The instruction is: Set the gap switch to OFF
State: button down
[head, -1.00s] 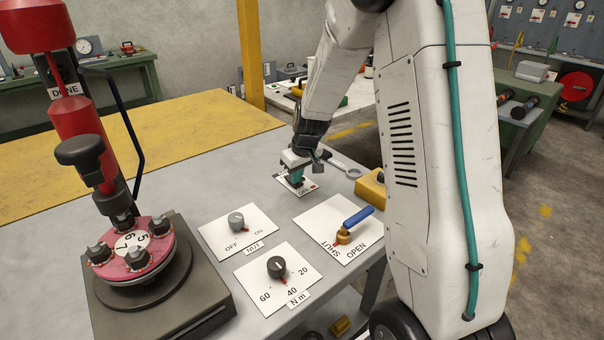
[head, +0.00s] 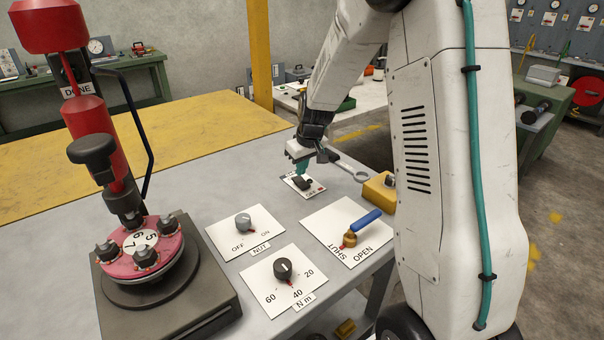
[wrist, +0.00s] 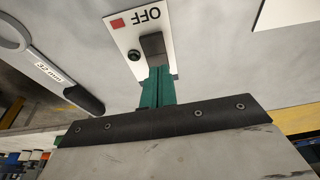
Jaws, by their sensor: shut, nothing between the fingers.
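The gap switch is a black rocker (head: 302,183) on a small white plate (head: 316,192) on the grey bench. In the wrist view the rocker (wrist: 153,44) stands beside a round dark button or lamp (wrist: 134,56). The plate's far end (wrist: 125,38) there reads OFF beside a red square. The opposite end of the plate is hidden behind my fingers, and I cannot tell which way the rocker is tipped. My gripper (head: 301,168) has teal fingers, shut and empty, just above the plate. In the wrist view the fingertips (wrist: 158,72) overlap the rocker's near end; contact is unclear.
A ring spanner (head: 348,170) lies close beside the plate. A yellow block (head: 379,190), a valve with a blue handle (head: 362,221), a NUT knob (head: 243,221) and an N m knob (head: 284,268) are nearby. A red tool stands over the pink spool (head: 170,250) at left.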

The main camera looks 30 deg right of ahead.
jog(key=s+v, duration=0.1)
jog(key=v, duration=1)
jog(key=shift+s, duration=0.4)
jog(key=shift+f, duration=0.1)
jog(key=s+a+r, duration=0.2)
jog(key=s+a, duration=0.2)
jog(key=s, duration=0.6)
jog(key=s+a+r+g, duration=0.1)
jog(key=s+a, duration=0.4)
jog(key=s, duration=0.6)
jog(key=s+a+r+m+g, duration=0.1)
jog(key=s+a+r, duration=0.2)
jog(key=s, duration=0.7)
jog(key=shift+s+a+r, duration=0.3)
jog(key=shift+s+a, duration=0.05)
jog(key=shift+a, duration=0.4)
